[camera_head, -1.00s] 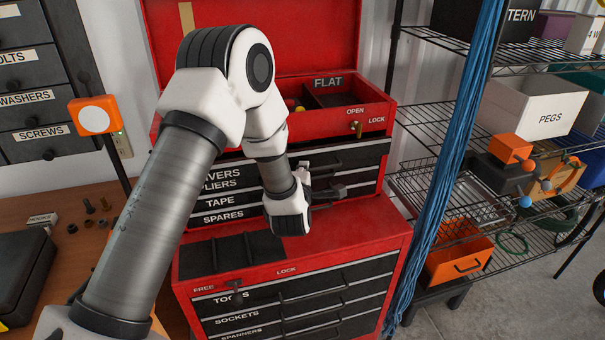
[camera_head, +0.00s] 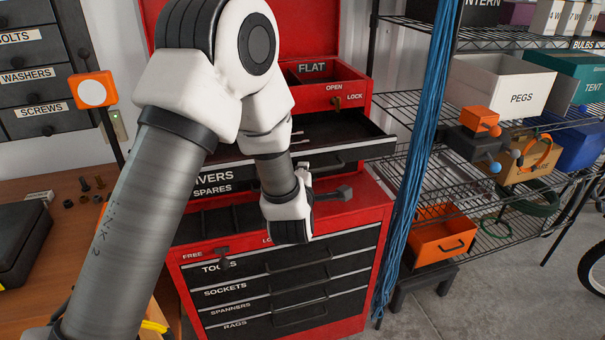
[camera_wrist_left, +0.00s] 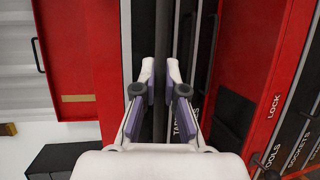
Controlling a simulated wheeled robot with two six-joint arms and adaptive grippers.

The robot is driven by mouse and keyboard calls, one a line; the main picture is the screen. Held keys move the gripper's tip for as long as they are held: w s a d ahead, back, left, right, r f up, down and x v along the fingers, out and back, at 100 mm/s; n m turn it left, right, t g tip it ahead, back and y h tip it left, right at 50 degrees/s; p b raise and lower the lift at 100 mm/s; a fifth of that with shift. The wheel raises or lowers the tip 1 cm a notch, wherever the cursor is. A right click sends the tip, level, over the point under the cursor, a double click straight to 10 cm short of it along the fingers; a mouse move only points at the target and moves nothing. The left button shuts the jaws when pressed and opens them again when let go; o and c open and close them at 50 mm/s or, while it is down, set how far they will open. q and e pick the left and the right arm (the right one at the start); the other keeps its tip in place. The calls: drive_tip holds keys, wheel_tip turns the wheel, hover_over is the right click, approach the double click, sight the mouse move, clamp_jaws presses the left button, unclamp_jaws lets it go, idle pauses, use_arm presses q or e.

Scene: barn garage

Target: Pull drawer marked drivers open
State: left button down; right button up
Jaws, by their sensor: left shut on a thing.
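The red tool chest (camera_head: 375,195) has its drawer marked drivers (camera_head: 372,151) pulled out, its dark inside (camera_head: 335,128) showing with small pale tools at the left. My right gripper is not in view.
The spares drawer is visible below; lower tools, sockets, spanners and rags drawers (camera_head: 300,290) are shut. A wire shelf (camera_head: 460,180) with a pegs box (camera_head: 510,90) and a blue cable bundle (camera_head: 425,130) stand close on the right. A wooden bench (camera_head: 75,240) is at left.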

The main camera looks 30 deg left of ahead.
use_arm(q)
drive_tip(key=c, duration=1.2)
unclamp_jaws()
drive_tip(key=v, duration=0.7)
drive_tip(key=shift+s+d, duration=0.1)
drive_tip(key=shift+s, duration=0.15)
